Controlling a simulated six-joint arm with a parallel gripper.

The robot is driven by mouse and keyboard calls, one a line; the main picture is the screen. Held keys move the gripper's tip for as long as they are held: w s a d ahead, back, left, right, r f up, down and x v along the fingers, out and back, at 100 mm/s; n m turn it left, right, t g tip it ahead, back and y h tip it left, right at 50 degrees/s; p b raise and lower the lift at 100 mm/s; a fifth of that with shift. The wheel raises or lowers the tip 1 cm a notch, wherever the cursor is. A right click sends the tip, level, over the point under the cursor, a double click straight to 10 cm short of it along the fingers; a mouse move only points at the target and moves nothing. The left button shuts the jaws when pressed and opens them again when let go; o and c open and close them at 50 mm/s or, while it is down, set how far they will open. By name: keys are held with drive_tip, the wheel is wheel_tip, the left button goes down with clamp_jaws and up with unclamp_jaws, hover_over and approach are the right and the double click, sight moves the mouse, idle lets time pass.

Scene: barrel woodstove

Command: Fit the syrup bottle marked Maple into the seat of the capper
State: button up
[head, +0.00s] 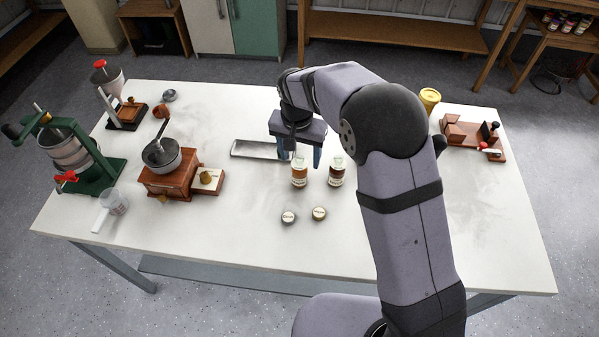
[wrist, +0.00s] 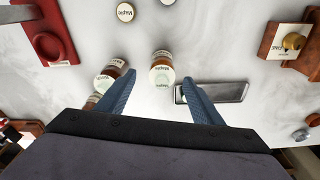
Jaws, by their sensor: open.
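The Maple syrup bottle (head: 299,173), amber with a pale label, stands upright on the white table. In the wrist view its label (wrist: 162,77) reads Maple, between and just beyond my fingertips. My gripper (head: 304,162) is open and empty, just behind and above this bottle; its fingers also show in the wrist view (wrist: 159,78). I cannot tell whether they touch it.
Two round caps (head: 288,217) (head: 319,213) lie in front of the bottles. A metal tray (head: 240,150) lies behind left. A wooden grinder (head: 168,183) and a green press (head: 85,170) stand left. A wooden device (head: 475,138) stands far right.

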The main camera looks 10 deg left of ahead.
sight(300, 166)
drive_tip(key=shift+w+f+p, duration=0.25)
drive_tip(key=shift+f+p, duration=0.25)
drive_tip(key=shift+f, duration=0.6)
drive_tip(key=shift+w+f+p, duration=0.2)
drive_tip(key=shift+f+p, duration=0.25)
drive_tip(key=shift+f, duration=0.6)
drive_tip(key=shift+w+f+p, duration=0.25)
drive_tip(key=shift+f+p, duration=0.25)
drive_tip(key=shift+f, duration=0.6)
drive_tip(key=shift+a, duration=0.1)
drive_tip(key=c, duration=1.3)
